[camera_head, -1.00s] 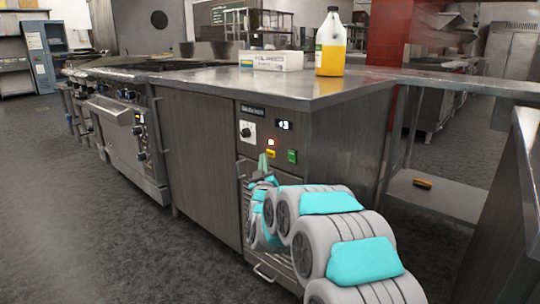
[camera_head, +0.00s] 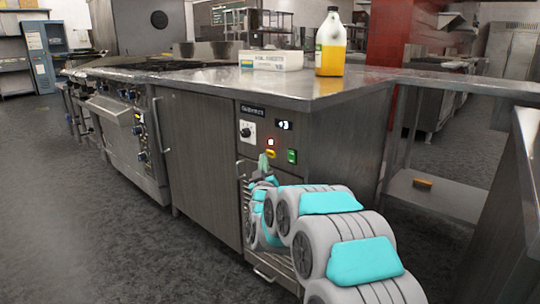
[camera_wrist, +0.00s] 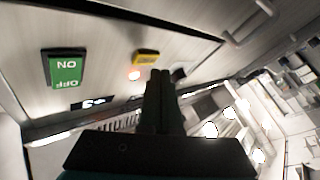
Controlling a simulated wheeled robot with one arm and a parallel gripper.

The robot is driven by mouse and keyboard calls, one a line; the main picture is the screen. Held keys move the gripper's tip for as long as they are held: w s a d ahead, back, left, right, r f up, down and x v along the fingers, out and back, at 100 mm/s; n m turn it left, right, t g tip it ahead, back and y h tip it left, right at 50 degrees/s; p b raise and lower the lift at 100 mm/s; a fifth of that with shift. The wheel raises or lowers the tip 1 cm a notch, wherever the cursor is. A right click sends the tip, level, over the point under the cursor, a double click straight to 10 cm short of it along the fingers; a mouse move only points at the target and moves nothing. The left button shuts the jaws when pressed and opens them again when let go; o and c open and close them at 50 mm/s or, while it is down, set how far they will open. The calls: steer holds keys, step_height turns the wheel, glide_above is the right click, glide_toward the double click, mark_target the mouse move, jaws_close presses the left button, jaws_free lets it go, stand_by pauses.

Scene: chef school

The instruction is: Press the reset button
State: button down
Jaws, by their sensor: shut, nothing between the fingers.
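The control panel on the front of the steel cabinet holds a yellow button (camera_head: 271,154), which may be the reset button; its label cannot be read. It also shows in the wrist view (camera_wrist: 146,57), to the left of and slightly beyond my fingertips. A lit red lamp (camera_head: 271,142) is just above the yellow button in the head view. A green ON/OFF switch (camera_head: 292,156) is to its right. In the wrist view my gripper (camera_wrist: 160,73) is shut and empty. Contact with the button cannot be told.
A round knob (camera_head: 246,130) and a small display (camera_head: 284,125) are higher on the panel. Cabinet handles (camera_head: 241,171) stick out near my gripper. A white box (camera_head: 271,60) and a juice bottle (camera_head: 331,45) stand on the countertop. Floor at the left is clear.

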steer(key=shift+w+d, duration=0.1)
stand_by(0.3)
steer(key=shift+w+d, duration=0.2)
steer(key=shift+w+d, duration=0.3)
stand_by(0.9)
steer(key=shift+s, duration=0.1)
steer(key=shift+s+a, duration=0.5)
steer(key=shift+a, duration=0.1)
stand_by(0.3)
steer(key=s+a, duration=0.3)
steer(key=shift+s+a, duration=0.25)
stand_by(0.3)
stand_by(0.5)
